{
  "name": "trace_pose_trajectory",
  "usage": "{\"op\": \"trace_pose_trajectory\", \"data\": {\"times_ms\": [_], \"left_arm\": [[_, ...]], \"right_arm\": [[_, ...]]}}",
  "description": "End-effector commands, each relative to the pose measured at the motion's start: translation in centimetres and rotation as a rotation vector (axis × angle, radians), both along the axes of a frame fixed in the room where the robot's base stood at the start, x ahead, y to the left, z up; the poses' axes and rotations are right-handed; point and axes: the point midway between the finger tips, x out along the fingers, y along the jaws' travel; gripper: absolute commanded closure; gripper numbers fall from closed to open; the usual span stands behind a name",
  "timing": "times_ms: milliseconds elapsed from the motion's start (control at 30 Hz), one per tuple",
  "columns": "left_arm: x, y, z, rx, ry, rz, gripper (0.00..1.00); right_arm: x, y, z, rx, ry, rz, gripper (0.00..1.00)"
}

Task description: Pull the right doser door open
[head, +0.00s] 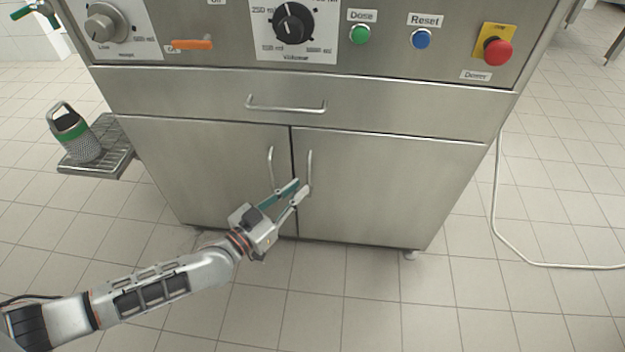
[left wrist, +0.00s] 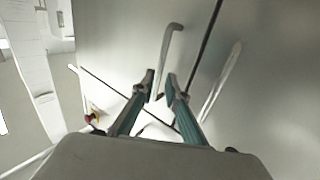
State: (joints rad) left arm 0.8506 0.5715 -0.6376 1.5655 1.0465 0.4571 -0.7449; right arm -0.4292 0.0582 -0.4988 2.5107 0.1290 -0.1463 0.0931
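The right doser door (head: 385,190) is shut, flush with the cabinet front. Its upright bar handle (head: 310,162) is near the door's left edge and also shows in the left wrist view (left wrist: 173,48). My left gripper (head: 302,184) is at the lower part of this handle. In the left wrist view its two fingertips (left wrist: 161,78) are apart, and the handle's lower part runs in line with the gap between them. I cannot tell whether they touch it. My right gripper is in neither view.
The left door (head: 215,165) is shut, its handle (head: 271,167) close by the gripper. A drawer handle (head: 287,106) is above. A green-banded cup (head: 75,133) stands on a side tray (head: 112,158). Floor in front is clear; a white cable (head: 520,255) lies at right.

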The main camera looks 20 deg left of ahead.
Motion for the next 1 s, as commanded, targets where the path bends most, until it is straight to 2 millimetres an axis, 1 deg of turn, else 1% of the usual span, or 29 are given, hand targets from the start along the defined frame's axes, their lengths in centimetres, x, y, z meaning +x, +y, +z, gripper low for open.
{"op": "trace_pose_trajectory", "data": {"times_ms": [33,200,400,700,733,767,800,1000], "left_arm": [[0.7,-0.3,-0.5,-0.002,0.005,0.0,0.86],[2.9,-1.1,-0.5,-0.001,0.006,-0.001,0.86],[4.4,-1.5,-0.3,0.0,0.004,-0.001,0.86],[4.8,-1.6,-0.1,0.0,0.002,-0.001,0.86],[4.7,-1.6,-0.1,0.0,0.002,-0.001,0.89],[4.7,-1.6,-0.1,0.0,0.002,-0.001,0.96],[4.7,-1.6,-0.1,0.0,0.002,-0.001,1.0],[4.7,-1.6,-0.1,0.0,0.002,-0.001,1.0]], "right_arm": [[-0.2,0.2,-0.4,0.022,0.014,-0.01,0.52],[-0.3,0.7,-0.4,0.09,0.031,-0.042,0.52],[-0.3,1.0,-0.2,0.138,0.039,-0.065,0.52],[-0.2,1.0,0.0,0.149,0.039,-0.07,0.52],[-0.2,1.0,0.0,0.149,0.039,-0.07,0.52],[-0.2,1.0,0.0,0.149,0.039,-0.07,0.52],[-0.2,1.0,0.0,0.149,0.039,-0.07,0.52],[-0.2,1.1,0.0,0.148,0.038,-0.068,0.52]]}}
